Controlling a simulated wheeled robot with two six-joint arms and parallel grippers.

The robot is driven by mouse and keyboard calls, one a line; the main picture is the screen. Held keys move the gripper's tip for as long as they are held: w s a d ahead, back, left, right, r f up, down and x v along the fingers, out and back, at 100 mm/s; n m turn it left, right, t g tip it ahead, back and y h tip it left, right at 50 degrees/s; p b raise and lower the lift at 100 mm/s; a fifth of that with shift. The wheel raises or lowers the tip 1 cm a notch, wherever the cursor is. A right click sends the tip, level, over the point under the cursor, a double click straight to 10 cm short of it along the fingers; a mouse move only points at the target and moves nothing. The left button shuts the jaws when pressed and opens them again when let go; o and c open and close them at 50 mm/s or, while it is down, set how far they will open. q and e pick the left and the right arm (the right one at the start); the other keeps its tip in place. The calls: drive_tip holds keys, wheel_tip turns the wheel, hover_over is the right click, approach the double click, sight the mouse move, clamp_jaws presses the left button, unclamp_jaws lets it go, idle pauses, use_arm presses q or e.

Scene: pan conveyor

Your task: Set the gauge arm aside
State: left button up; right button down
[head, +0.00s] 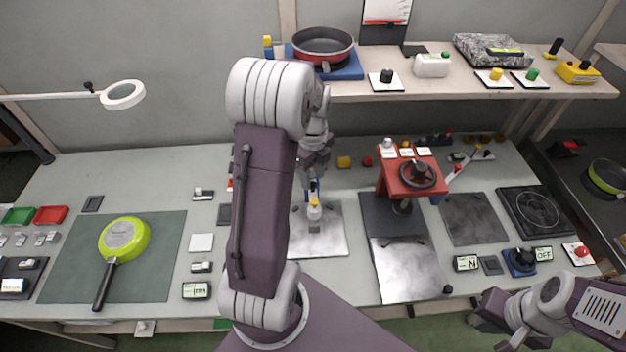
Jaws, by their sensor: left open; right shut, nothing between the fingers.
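My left gripper (314,183) points down at the middle of the bench, with its jaws open. A small upright piece with a yellow top and a white body (314,212) stands just below it, over a bright metal plate (330,240). I cannot tell whether the fingers touch it. A slanted arm (464,165) with red, white and blue parts stands right of the red press (409,176). I cannot tell for sure which of these is the gauge arm. My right gripper (490,312) is low at the bottom right, off the bench's front edge, shut and empty.
A green pan (123,238) lies on a dark green mat (165,270) at left. A red pan (322,45) sits on the back shelf (450,86). A dark hotplate (536,212) is at right. My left arm hides part of the bench.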

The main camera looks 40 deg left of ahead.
sight(313, 188)
use_arm(q)
wheel_tip(313, 188, down, 2)
drive_tip(key=shift+f, duration=0.15)
clamp_jaws()
idle(1.4)
